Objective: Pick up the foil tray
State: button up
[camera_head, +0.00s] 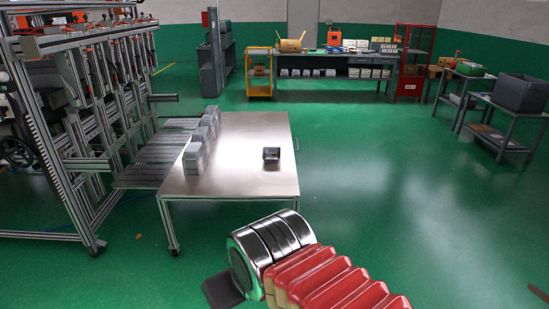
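A small dark-looking, open foil tray (271,155) sits alone on the right half of a bare metal table (236,180). It looks shiny and roughly square, and nothing touches it. My arm, with a chrome joint and a red ribbed cover, shows at the bottom centre, in front of the table and well apart from the tray. I cannot make out any gripper fingers in this view. A dark flat piece shows beside the chrome joint, but I cannot tell what it is.
Stacks of grey trays (194,160) line the table's left side. A metal frame machine (75,170) stands left of the table, joined by a slatted shelf (140,178). The green floor (400,185) right of the table is open. Workbenches stand at the back and far right.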

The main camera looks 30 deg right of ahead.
aim_at(270, 154)
jog(key=u, duration=0.05)
jog(key=i, duration=2.5)
jog(key=z, duration=0.75)
jog(key=i, duration=0.75)
jog(key=z, duration=0.45)
jog(key=i, duration=0.7)
jog(key=z, duration=0.2)
